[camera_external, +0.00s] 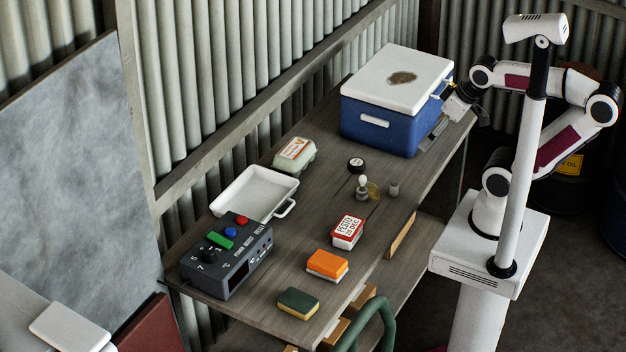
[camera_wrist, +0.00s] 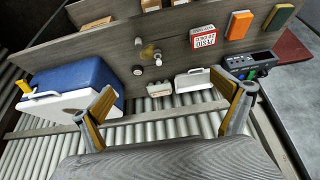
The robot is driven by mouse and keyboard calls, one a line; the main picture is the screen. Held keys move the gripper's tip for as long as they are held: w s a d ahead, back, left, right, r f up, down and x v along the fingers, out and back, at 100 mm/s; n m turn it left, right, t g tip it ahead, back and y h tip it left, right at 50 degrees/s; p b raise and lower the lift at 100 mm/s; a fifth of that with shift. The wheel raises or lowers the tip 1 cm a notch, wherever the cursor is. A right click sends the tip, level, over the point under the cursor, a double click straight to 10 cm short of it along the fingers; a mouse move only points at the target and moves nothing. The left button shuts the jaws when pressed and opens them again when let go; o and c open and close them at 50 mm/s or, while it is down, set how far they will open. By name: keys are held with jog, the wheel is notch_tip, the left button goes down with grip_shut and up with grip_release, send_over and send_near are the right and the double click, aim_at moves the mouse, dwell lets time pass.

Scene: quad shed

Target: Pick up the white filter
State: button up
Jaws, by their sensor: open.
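No object is labelled as a filter. A small upright white piece with a rounded top (camera_external: 362,186) stands mid-table and looks the most like it; it also appears small in the wrist view (camera_wrist: 158,59). A small pale grey cylinder (camera_external: 394,189) stands to its right; I cannot tell for certain which is the filter. My gripper (camera_external: 434,135) is beside the right end of the blue cooler (camera_external: 378,122). In the wrist view my gripper (camera_wrist: 171,108) has its fingers wide apart with nothing between them, well away from the small pieces.
A yellowish translucent piece (camera_external: 374,191) and a black-capped item (camera_external: 356,165) stand close to the white piece. An egg carton (camera_external: 295,154), white tray (camera_external: 237,198), pesto box (camera_external: 347,232), orange sponge (camera_external: 327,265) and control box (camera_external: 222,262) are farther along the table.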

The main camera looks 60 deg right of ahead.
dwell(0.4)
jog(key=c, duration=1.8)
jog(key=shift+o, duration=0.2)
